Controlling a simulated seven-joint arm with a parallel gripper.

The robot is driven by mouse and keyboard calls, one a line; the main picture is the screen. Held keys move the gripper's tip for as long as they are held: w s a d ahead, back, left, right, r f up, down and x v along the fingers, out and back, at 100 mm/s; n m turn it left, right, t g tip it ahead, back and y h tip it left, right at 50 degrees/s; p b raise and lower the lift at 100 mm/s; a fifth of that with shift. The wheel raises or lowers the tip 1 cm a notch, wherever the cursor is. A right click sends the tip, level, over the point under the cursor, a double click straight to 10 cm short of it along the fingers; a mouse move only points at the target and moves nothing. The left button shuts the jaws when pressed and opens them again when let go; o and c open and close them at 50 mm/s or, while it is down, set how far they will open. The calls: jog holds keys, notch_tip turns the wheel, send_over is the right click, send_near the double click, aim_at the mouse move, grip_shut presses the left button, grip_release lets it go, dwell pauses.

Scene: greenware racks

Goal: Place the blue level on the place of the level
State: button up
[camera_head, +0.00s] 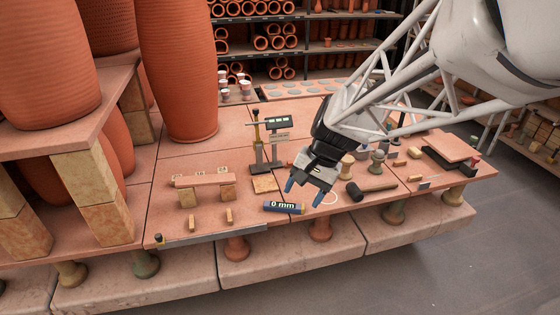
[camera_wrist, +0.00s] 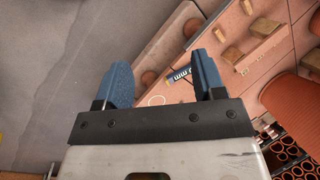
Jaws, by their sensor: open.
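The blue level (camera_head: 284,208), a short dark blue bar marked "0 mm", lies on the terracotta tabletop near its front edge. My gripper (camera_head: 304,191) is open and empty, with two blue fingers pointing down. It hangs just above and to the right of the level and does not touch it. In the wrist view the level (camera_wrist: 181,74) shows between the fingers, close to the right finger, which may hide part of it. A thin white ring (camera_head: 330,198) is on the table right of the level. I cannot tell which spot is the place of the level.
A small plank (camera_head: 204,180) on two blocks stands left. A gauge stand (camera_head: 257,145) with a display rises behind the level. A black-headed mallet (camera_head: 354,191) and several small pieces lie right. Large terracotta pots (camera_head: 178,75) stand left. A metal strip (camera_head: 215,236) runs along the front edge.

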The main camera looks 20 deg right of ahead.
jog(key=s+r+n+t+h, duration=0.1)
jog(key=s+r+n+h, duration=0.1)
jog(key=s, duration=0.5)
jog(key=s+a+r+n+t+h, duration=0.1)
jog(key=s+r+n+h, duration=0.1)
jog(key=s, duration=0.6)
jog(key=shift+r+n+t, duration=0.3)
jog(key=shift+r+n, duration=0.5)
jog(key=shift+n, duration=0.6)
